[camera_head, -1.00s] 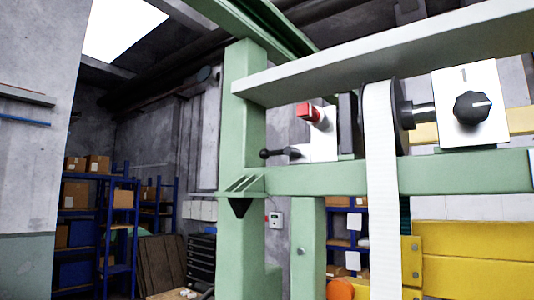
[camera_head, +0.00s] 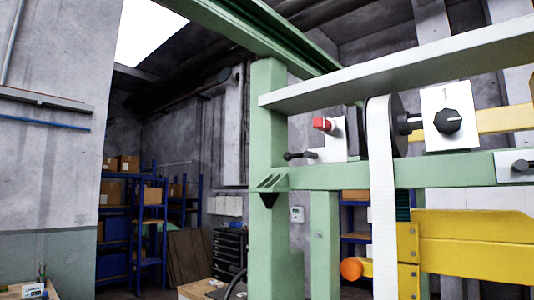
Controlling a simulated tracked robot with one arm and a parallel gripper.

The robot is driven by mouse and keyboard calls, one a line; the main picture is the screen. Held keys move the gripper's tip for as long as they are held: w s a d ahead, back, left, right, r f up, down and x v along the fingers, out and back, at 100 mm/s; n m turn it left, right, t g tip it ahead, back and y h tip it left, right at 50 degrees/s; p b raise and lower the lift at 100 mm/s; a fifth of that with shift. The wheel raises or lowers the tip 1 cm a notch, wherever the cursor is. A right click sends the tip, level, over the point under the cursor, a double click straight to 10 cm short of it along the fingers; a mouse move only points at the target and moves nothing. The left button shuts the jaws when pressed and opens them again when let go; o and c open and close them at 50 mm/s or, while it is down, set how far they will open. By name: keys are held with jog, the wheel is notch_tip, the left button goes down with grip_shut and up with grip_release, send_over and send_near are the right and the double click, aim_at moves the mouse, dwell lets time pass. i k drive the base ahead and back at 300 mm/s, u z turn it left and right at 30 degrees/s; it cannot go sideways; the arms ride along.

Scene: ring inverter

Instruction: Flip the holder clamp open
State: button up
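A green frame (camera_head: 268,130) stands at centre and right, with a white block (camera_head: 334,148) on its crossbar. The block has a red square-ended part (camera_head: 324,124) on top and a black ball-ended lever (camera_head: 300,155) lying out to the left. I cannot tell for sure which of these is the holder clamp. A white band (camera_head: 382,190) hangs over a black roller (camera_head: 398,118) to their right. A white plate marked 1 with a black knob (camera_head: 447,120) is farther right. My gripper is not in view, and nothing touches the lever or the red part.
A yellow panel (camera_head: 478,242) and an orange round end (camera_head: 351,269) sit low on the frame. A long grey-green beam (camera_head: 400,73) slants above the lever. Blue shelves (camera_head: 152,220) with boxes stand at the back left. A table corner (camera_head: 38,290) shows at lower left.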

aim_at(288, 156)
jog(key=u, duration=0.05)
jog(key=k, duration=0.45)
jog(key=z, duration=0.2)
jog(key=i, duration=0.9)
jog(key=u, duration=0.1)
jog(key=k, duration=0.6)
jog(key=u, duration=0.2)
jog(key=i, duration=1.55)
jog(key=z, duration=0.35)
